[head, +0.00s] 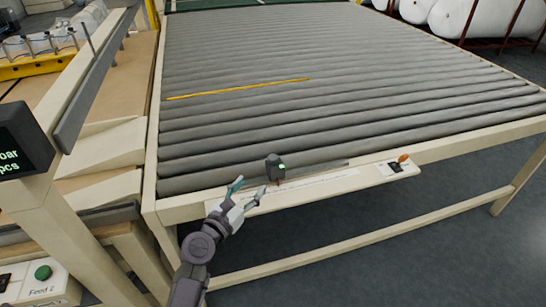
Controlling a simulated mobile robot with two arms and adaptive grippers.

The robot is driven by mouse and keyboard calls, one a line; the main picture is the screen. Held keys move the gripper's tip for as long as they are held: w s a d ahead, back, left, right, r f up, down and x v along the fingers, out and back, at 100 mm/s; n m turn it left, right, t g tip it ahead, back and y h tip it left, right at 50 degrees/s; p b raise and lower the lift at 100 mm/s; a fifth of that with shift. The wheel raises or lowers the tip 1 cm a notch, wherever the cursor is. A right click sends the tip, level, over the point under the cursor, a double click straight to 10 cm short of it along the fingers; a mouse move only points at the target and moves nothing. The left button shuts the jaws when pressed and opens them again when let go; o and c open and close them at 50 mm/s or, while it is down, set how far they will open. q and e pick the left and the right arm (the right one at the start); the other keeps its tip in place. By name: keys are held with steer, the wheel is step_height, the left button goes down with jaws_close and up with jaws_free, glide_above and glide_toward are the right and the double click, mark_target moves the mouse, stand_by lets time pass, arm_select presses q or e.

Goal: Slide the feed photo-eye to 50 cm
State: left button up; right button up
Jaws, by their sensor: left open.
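The feed photo-eye (276,167) is a small dark grey block with a green light. It sits on a rail with a pale scale strip (316,187) along the front edge of the roller table. The scale's markings are too small to read. My left gripper (248,192) is open, just in front and to the left of the photo-eye, its fingers pointing toward it. One fingertip is close to the block's lower part; I cannot tell whether they touch. My right gripper is not in view.
The roller conveyor (330,90) fills the middle, with a yellow strip (240,88) across it. An orange knob (403,159) stands at the rail's right end. A dark display (22,142) and a green button (43,272) are at left. White rolls (470,17) lie at back right.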

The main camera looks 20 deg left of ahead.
mark_target(270, 161)
arm_select(q)
steer(key=shift+w+r, duration=0.15)
steer(key=shift+w, duration=0.25)
steer(key=w, duration=0.4)
steer(key=w+d, duration=0.1)
steer(key=w, duration=0.3)
steer(key=w+d, duration=0.1)
steer(key=w, duration=0.3)
steer(key=shift+w+d, duration=0.25)
steer(key=shift+w, duration=0.05)
jaws_close()
